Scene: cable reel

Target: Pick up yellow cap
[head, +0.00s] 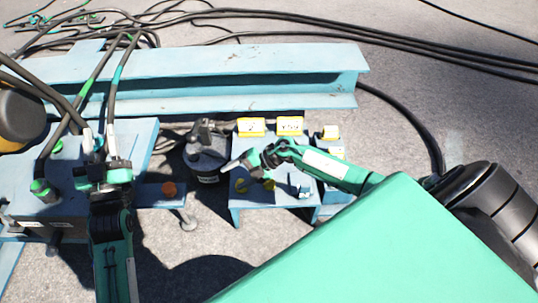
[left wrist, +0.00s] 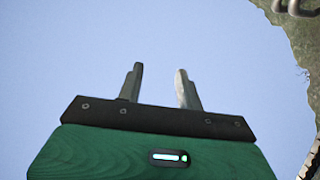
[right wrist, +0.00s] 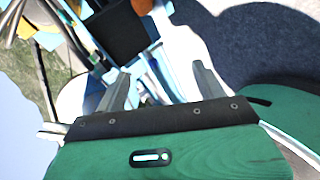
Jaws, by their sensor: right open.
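A small yellow cap (head: 242,185) sits on the blue stand (head: 275,199), just below my right gripper. A second yellow round piece (head: 268,184) shows beside it, partly hidden by that gripper. My right gripper (head: 236,163) hangs over the left part of the stand, pointing left, with its fingers apart. In the right wrist view the fingers (right wrist: 160,88) are spread, and I make out no cap between them. My left gripper (head: 97,143) is over the blue table at left. Its fingers (left wrist: 160,85) stand apart with only pale blue surface behind.
Yellow boxes (head: 290,125) line the stand's back edge. A dark cylinder (head: 206,160) stands left of the stand. An orange cap (head: 169,189) is on the blue bracket. A long blue beam (head: 210,75) crosses behind. Black cables (head: 400,55) lie on the ground and near my left arm.

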